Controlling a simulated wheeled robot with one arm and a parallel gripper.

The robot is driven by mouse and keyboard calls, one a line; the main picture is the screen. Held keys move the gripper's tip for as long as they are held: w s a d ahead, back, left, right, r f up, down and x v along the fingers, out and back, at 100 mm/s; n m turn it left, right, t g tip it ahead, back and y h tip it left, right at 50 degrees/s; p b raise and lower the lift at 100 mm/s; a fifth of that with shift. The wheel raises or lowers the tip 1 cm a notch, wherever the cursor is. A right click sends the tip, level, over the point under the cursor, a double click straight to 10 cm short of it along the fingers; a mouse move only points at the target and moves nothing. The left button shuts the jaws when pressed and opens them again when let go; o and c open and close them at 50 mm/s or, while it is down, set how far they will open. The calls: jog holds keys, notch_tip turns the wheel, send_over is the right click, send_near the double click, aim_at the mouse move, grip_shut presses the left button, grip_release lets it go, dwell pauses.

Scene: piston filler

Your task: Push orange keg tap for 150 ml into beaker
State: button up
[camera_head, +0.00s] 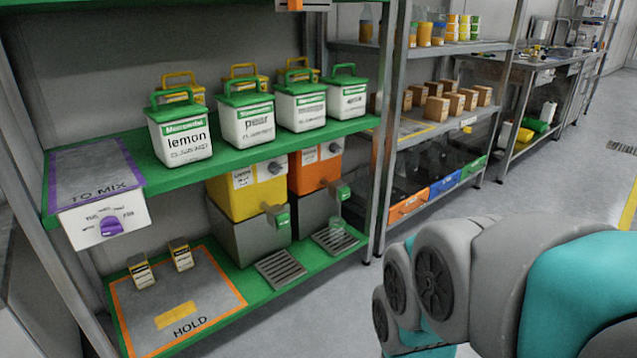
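The orange keg (308,177) sits on the lower green shelf, right of the yellow keg. Its tap (342,192), with a green end, sticks out at the front right. A small clear vessel that looks like the beaker (337,230) stands below this tap on a slotted drip tray (328,243). It is too small and transparent to tell whether it holds liquid. My gripper is not in view; only my grey and teal arm links show at the lower right, apart from the shelf.
The yellow keg (240,199) has a similar tap (280,215) above another drip tray (281,268). White tubs labelled lemon (185,144) and pear (247,126) stand on the shelf above. Two small boxes stand on the HOLD mat (205,291). A metal shelf post (384,130) rises right of the orange keg.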

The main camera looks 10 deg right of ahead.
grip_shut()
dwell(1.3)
